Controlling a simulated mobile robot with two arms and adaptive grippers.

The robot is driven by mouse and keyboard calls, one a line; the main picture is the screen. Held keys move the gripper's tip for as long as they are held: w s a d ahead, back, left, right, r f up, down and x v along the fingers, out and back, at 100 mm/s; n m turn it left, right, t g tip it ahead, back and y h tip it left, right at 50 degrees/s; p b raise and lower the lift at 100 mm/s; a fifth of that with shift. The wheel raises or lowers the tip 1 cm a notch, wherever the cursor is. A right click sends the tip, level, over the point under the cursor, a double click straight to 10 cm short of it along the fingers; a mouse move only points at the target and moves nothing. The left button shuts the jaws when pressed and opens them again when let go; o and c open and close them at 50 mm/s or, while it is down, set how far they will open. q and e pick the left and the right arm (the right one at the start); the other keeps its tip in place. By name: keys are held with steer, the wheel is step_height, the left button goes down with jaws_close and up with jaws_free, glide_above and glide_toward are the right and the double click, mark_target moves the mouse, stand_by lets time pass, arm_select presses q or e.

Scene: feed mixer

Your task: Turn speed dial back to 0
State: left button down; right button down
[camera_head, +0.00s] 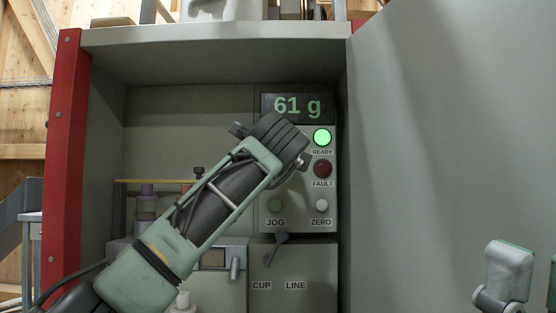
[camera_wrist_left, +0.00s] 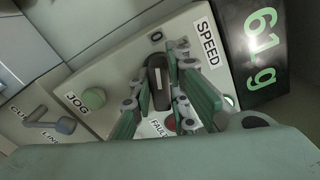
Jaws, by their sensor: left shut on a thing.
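The speed dial (camera_wrist_left: 158,80) is a dark knob with a pale line on the control panel, seen in the left wrist view. The 0 mark (camera_wrist_left: 156,37) is just above it in that view, and the SPEED label (camera_wrist_left: 207,45) is to its right. The pale line runs roughly up and down the picture, about in line with the 0. My left gripper (camera_wrist_left: 160,70) is shut on the dial, one finger on each side. In the head view my left arm hides the dial. Part of what looks like my right gripper (camera_head: 507,272) shows at the lower right, cut off by the edge.
The display (camera_head: 297,106) reads 61 g. The READY lamp (camera_head: 322,137) glows green; the FAULT lamp (camera_head: 322,168) is dark red. JOG (camera_head: 276,205) and ZERO (camera_head: 321,205) buttons sit below. A lever (camera_head: 279,240) stands above CUP and LINE. A grey wall (camera_head: 430,130) closes the right.

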arm_select(q)
steer(key=shift+f, duration=0.15)
steer(key=c, duration=1.7)
jaws_free()
steer(key=s, duration=1.2)
